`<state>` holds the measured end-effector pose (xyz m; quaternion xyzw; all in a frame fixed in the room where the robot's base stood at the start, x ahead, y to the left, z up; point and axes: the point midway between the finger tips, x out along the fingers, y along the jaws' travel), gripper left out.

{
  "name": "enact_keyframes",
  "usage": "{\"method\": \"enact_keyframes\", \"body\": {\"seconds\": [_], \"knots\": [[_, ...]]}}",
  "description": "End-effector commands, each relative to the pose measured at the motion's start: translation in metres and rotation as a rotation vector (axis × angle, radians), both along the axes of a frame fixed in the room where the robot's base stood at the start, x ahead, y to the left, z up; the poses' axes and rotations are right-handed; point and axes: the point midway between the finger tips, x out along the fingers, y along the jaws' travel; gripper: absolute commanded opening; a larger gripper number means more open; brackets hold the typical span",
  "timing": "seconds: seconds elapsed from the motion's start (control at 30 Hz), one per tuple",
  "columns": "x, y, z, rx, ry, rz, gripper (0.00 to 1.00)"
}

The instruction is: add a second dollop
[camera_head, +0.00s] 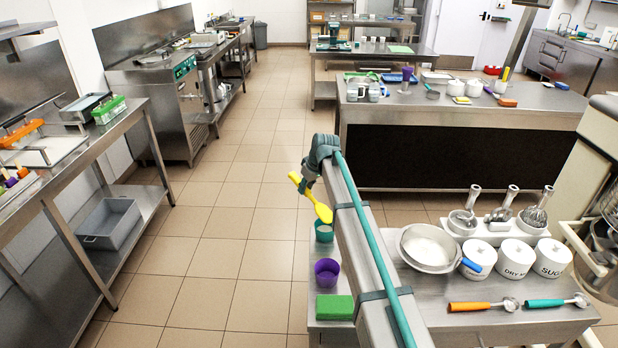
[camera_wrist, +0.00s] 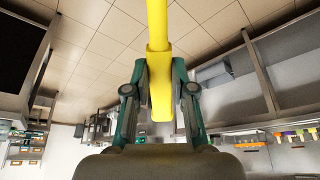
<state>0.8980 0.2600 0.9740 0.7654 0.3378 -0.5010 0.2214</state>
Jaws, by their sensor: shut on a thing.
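My gripper (camera_head: 304,186) is shut on a yellow spoon-like tool (camera_head: 311,198), out over the left edge of the steel table. The tool slants, with its broad end low and to the right. In the wrist view the yellow handle (camera_wrist: 157,30) runs between the two fingers of my gripper (camera_wrist: 158,85). The broad end appears just above a teal cup (camera_head: 324,236); I cannot tell whether it touches the cup or carries anything. A purple cup (camera_head: 327,273) stands nearer. No dollop is clearly visible, and the cups' contents are hard to make out.
A green block (camera_head: 335,307) lies near the purple cup. My arm crosses the table beside a metal bowl (camera_head: 428,247) and white tubs (camera_head: 515,262). Orange-handled (camera_head: 470,307) and teal-handled (camera_head: 545,303) scoops lie in front. The tiled floor (camera_head: 240,220) to the left is clear.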

Motion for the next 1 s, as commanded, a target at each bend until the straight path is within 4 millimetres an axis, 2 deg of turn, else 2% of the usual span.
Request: {"method": "enact_keyframes", "body": {"seconds": [0.03, 0.37, 0.6, 1.0], "knots": [[0.006, 0.004, 0.001, -0.029, 0.027, 0.001, 0.00], [0.017, 0.016, -0.031, -0.239, 0.219, 0.001, 0.00], [0.011, 0.013, -0.013, -0.230, 0.210, 0.000, 0.00], [0.012, 0.013, -0.009, -0.228, 0.208, 0.000, 0.00]]}}
